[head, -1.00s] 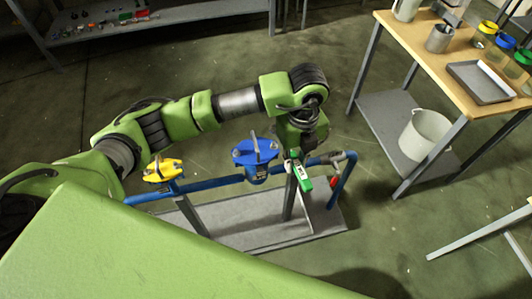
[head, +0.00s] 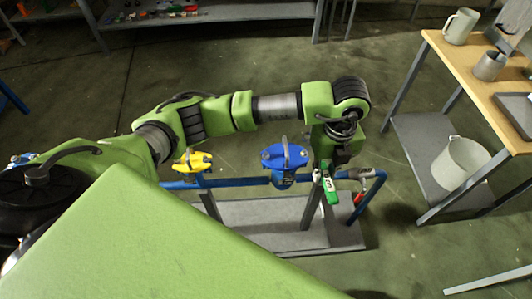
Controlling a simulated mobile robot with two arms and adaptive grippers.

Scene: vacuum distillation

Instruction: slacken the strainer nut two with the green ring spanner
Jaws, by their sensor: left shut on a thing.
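My left gripper (head: 326,170) points down beside the blue pipe, to the right of the blue strainer, and is shut on the green ring spanner (head: 330,190). The spanner hangs tilted below the fingers, with a pale label on it. The blue strainer (head: 285,162) has a wide lid with an upright grey handle. A yellow-lidded strainer (head: 193,161) stands to its left on the same pipe run. The strainer nuts are too small to tell apart, and I cannot tell whether the spanner touches one. My right gripper is not in view.
The blue pipe (head: 235,182) runs along a grey stand (head: 250,212). A red-handled part (head: 359,197) sits at its right end. A wooden-topped table (head: 472,75) stands at the right, a white bucket (head: 462,162) on its lower shelf. A grey bench (head: 215,24) is at the back.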

